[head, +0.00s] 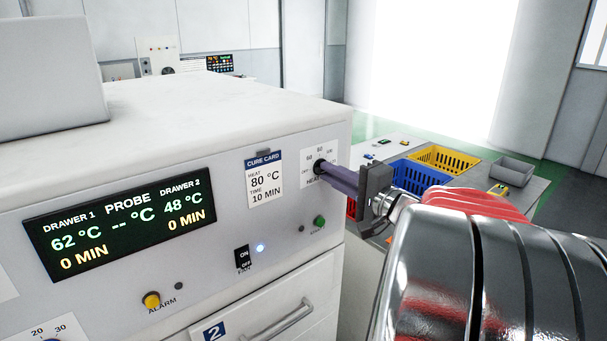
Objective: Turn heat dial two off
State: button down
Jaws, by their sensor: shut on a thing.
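Heat dial two (319,165) is on the right of the white oven's front panel, above the drawer marked 2. It has small printed marks around it and a partly covered label below. My gripper (326,173) reaches in from the right with its fingers shut on the dial. The fingers hide most of the dial, so I cannot tell which mark it points to. The display (126,222) reads 48 °C and 0 MIN for drawer 2, and 62 °C and 0 MIN for drawer 1.
A cure card (264,180) reading 80 °C, 10 MIN is left of the dial. A green button (319,222) and an ON/OFF fan switch (242,257) with a lit lamp (260,248) sit below. A bench with yellow (443,158) and blue crates (416,177) stands behind my gripper.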

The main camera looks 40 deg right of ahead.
jog(key=c, duration=1.8)
grip_release()
jog(key=shift+a+f, duration=0.1)
jog(key=s, duration=1.3)
jog(key=shift+s+d, duration=0.2)
jog(key=shift+s, duration=0.2)
